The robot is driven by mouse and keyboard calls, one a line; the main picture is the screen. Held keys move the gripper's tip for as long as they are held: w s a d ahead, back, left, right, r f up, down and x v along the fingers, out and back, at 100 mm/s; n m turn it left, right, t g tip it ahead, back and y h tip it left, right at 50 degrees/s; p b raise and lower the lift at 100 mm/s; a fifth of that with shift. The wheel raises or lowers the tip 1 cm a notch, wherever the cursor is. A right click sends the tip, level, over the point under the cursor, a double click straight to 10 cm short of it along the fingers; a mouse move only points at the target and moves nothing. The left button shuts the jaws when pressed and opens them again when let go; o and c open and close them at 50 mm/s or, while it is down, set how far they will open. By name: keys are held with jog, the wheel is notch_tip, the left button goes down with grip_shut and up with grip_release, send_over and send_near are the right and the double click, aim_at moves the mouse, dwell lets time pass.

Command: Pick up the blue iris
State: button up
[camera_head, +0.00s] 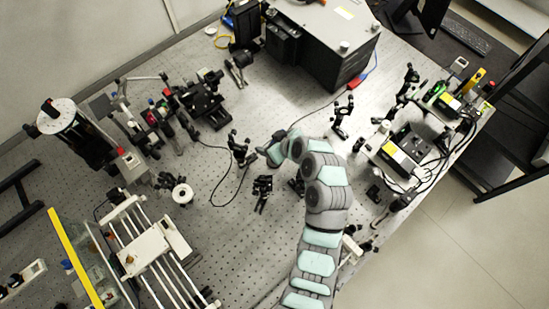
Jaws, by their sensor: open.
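My arm reaches in from the bottom and bends left over the middle of the optical bench (215,225). My gripper (262,156) is at the arm's end, above the bench and close to a black optic mount (238,148). It is open, and I see nothing held in it. The fingers are small and dark here, and I cannot tell whether they touch the mount. Another black mount (262,188) stands just below the gripper in the picture. I cannot make out which of the small dark mounts is the blue iris.
A large grey box (325,40) stands at the back. Mounts and electronics (405,150) crowd the right side. A rail assembly (150,250) and a round-topped instrument (57,115) stand at left. A loose black cable (214,195) lies left of my gripper.

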grip_shut()
dwell(0.5)
jog(key=shift+r, duration=0.1)
